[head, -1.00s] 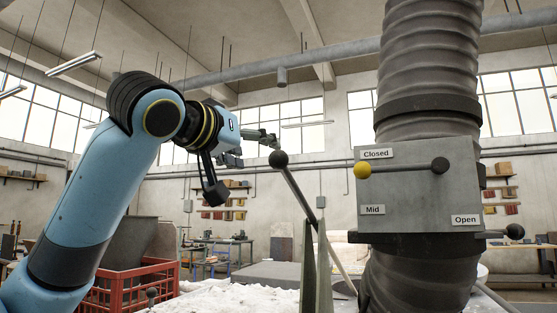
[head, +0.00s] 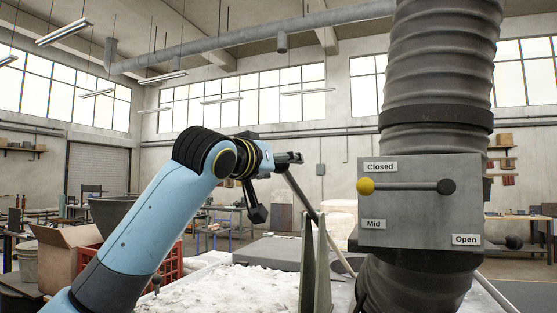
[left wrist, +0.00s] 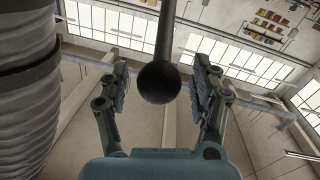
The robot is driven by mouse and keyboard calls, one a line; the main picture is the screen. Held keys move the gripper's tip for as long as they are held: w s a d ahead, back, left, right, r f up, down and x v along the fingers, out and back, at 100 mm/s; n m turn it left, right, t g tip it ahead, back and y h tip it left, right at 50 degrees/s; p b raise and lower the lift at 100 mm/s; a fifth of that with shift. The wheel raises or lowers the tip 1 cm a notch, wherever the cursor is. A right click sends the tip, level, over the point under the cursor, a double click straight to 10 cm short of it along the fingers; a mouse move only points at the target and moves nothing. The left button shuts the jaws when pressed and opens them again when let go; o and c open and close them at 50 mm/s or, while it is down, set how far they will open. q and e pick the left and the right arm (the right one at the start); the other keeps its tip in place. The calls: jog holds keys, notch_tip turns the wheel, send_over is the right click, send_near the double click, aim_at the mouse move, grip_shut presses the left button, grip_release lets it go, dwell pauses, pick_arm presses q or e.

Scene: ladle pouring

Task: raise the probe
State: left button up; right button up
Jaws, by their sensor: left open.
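A thin grey rod (head: 301,195), seemingly the probe, leans up to the left from behind two upright greenish plates (head: 315,275). My left gripper (head: 293,158) is at its upper end in the head view, and the rod's dark ball is hidden there. In the left wrist view the dark ball (left wrist: 158,84) sits between the two spread fingers of my left gripper (left wrist: 159,68). Gaps show on both sides of the ball, so the fingers do not grip it. My right gripper is not in view.
A grey box (head: 420,222) labelled Closed, Mid and Open is on the thick ribbed duct (head: 437,75), right of the rod. Its yellow-knobbed lever (head: 405,186) lies level near Closed. White lumpy material (head: 220,290) lies below my arm. A red crate (head: 172,262) stands left.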

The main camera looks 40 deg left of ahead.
pick_arm(q)
jog(key=shift+w, duration=0.1)
grip_shut()
dwell(0.3)
jog(key=s+f+t+b, duration=0.3)
jog(key=f+b, duration=0.7)
jog(key=b, duration=1.1)
jog(key=shift+s+d+f+t+y, duration=0.25)
jog(key=shift+s+f+t+y, duration=0.05)
jog(key=shift+t, duration=0.8)
jog(key=shift+c, duration=2.1)
grip_release()
jog(key=o, duration=0.4)
jog(key=shift+s+r, duration=0.1)
jog(key=shift+s, duration=0.05)
